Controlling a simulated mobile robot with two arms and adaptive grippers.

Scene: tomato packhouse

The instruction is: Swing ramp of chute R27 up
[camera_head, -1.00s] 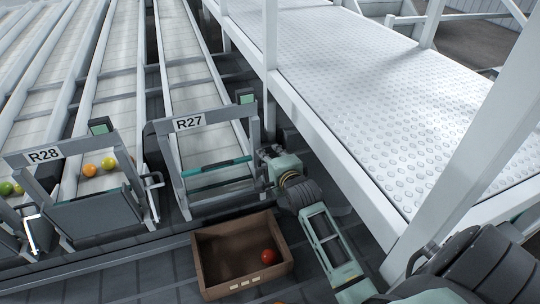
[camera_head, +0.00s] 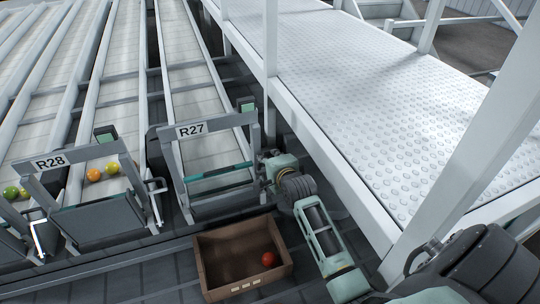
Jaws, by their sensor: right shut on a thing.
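Chute R27 (camera_head: 191,130) has a grey frame with its label on the top bar. Its ramp (camera_head: 222,205) is a grey panel in the lower part of the frame, below a teal strip (camera_head: 215,171). The ramp's exact angle is hard to tell. My right gripper (camera_head: 265,168) is at the right side of the R27 frame, shut on the ramp's handle. The fingers and most of the handle are hidden by the gripper body and the frame. My left gripper is not in view.
Chute R28 (camera_head: 49,162) on the left holds orange and yellow tomatoes behind its grey panel. A brown crate (camera_head: 213,284) with a red tomato (camera_head: 270,258) stands on the floor below R27. A white raised walkway (camera_head: 345,95) runs along the right, close to my arm.

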